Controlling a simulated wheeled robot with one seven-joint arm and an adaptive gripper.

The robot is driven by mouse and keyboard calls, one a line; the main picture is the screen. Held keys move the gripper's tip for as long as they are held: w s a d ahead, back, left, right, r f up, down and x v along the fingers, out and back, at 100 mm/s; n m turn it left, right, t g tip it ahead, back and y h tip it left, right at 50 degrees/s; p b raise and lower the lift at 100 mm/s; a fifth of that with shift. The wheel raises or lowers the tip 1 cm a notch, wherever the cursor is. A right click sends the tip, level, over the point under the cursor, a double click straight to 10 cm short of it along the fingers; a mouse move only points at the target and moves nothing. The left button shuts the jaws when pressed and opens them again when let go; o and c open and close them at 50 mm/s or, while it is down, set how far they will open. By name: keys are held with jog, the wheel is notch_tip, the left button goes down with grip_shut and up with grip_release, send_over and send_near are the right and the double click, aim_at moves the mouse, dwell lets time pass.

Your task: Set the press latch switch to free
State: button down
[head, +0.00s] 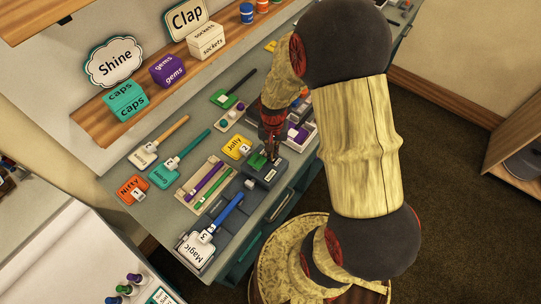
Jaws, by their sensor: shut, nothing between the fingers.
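My gripper (272,148) points down from my arm at the middle of the bench. It is shut and empty. Its tips are over or against a dark grey boxy device (268,173) with a green patch on top and a small white label on its front. This device looks like the press. The latch switch is too small to make out, and my gripper covers part of the device's top. I cannot tell whether the tips touch it or which way the switch is set.
A yellow "Jolly" sign (237,147) lies close left of the device. A wooden tray (187,193) with coloured sticks and a blue-handled "Magic" sign (195,250) lie nearer. A shelf (92,128) with small boxes runs behind. My arm hides the bench's right part.

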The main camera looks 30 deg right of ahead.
jog(key=shift+f+b, duration=0.35)
jog(key=shift+f, duration=0.15)
jog(key=shift+r, duration=0.15)
jog(key=shift+r+p, duration=2.6)
jog(key=shift+r, duration=0.8)
